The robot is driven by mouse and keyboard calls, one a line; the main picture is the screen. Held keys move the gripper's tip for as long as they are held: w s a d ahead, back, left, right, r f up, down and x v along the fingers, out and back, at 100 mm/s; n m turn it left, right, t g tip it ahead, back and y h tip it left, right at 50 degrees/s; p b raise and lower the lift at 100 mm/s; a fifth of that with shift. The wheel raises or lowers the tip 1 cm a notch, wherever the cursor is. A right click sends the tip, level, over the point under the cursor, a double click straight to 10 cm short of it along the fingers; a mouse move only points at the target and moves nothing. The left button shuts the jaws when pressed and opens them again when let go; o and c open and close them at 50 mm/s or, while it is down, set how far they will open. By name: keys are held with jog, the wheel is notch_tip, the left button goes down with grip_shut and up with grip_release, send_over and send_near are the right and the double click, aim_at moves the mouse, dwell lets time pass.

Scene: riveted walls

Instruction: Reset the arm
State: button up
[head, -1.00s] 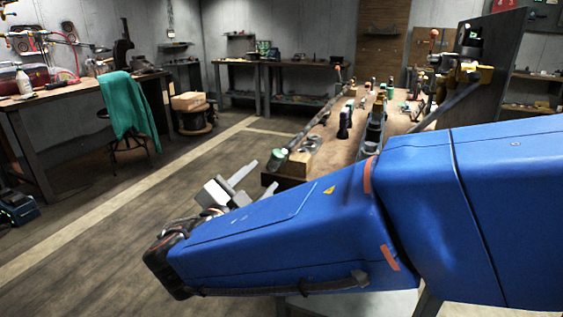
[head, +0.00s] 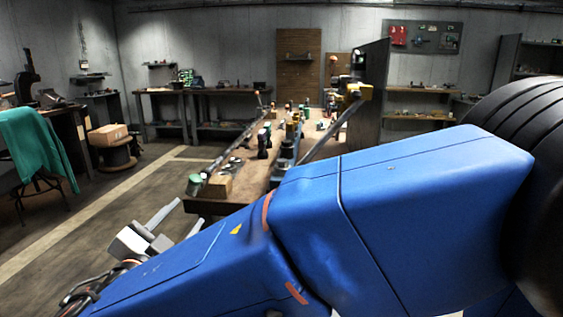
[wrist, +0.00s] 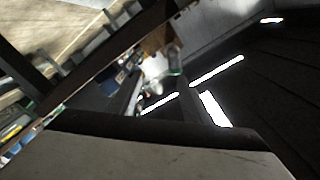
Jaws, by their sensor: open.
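My blue arm stretches across the lower right of the head view, from the right edge down to the lower left. My gripper (head: 176,226) shows past the far side of the arm, at the lower left. Its two grey fingers are spread apart with nothing between them. It is in front of and to the left of the long workbench's near end, over the floor in the picture. The wrist view is tilted and dark, with a pale surface along its bottom and bright strips at its middle right.
The long wooden workbench (head: 232,190) holds several tools and a wooden block (head: 218,186). A green cloth (head: 40,146) hangs at the left. A cardboard box (head: 108,135) sits on a spool (head: 115,158). Floor between them is clear.

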jog(key=w+d+f+n+g+h, duration=0.1)
jog(key=w+d+f+g+h, duration=0.15)
jog(key=d, duration=0.95)
jog(key=w+d+f+n+g+h, duration=0.15)
jog(key=d+g, duration=0.25)
jog(key=d, duration=0.8)
jog(key=w+d+f+g+h, duration=0.1)
jog(key=d+f+g, duration=0.15)
jog(key=d, duration=0.95)
jog(key=s+d+f+n+g+y, duration=0.1)
jog(key=s+d+f+g, duration=0.15)
jog(key=d, duration=0.35)
jog(key=s+d+f+n+g, duration=0.2)
jog(key=s+d, duration=0.2)
jog(key=d, duration=0.2)
jog(key=s+d+f+n+y, duration=0.2)
jog(key=s, duration=0.4)
jog(key=s+d+f+n+y, duration=0.2)
jog(key=s+y, duration=0.1)
jog(key=s, duration=0.3)
jog(key=shift+d, duration=0.25)
jog(key=shift+o, duration=1.2)
jog(key=shift+s+a+f+y, duration=0.1)
jog(key=shift+y, duration=0.2)
